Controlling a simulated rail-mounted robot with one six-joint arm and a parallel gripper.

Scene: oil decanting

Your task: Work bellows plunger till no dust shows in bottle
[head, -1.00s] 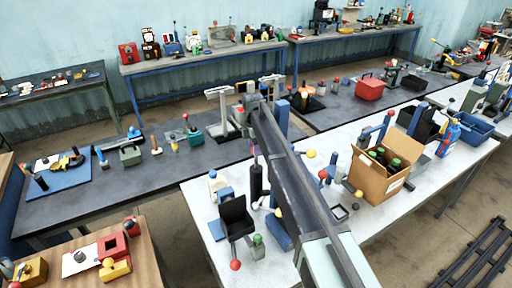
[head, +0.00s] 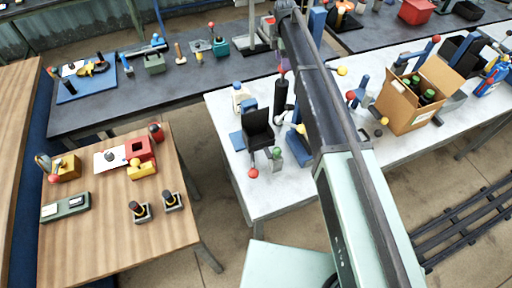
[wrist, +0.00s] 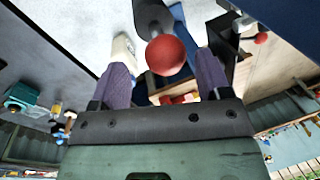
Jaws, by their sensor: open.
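My gripper (wrist: 164,72) is open in the wrist view, its two purple fingers apart. A red ball knob (wrist: 166,54) on a dark grey shaft shows in the gap between the fingertips, with no clear contact. In the head view a tall black cylinder (head: 281,97) with a reddish top stands on the pale table; it looks like the bellows plunger. A white bottle (head: 240,97) stands left of it and also shows in the wrist view (wrist: 122,52). A small bottle with a green top (head: 277,158) stands nearer. I cannot tell whether any bottle holds dust.
A black chair-shaped holder (head: 257,130) and a red-knobbed lever (head: 253,173) stand near the pale table's front left. A cardboard box (head: 408,103) of bottles stands on the right. A wooden table (head: 110,245) is at the left, across a floor gap.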

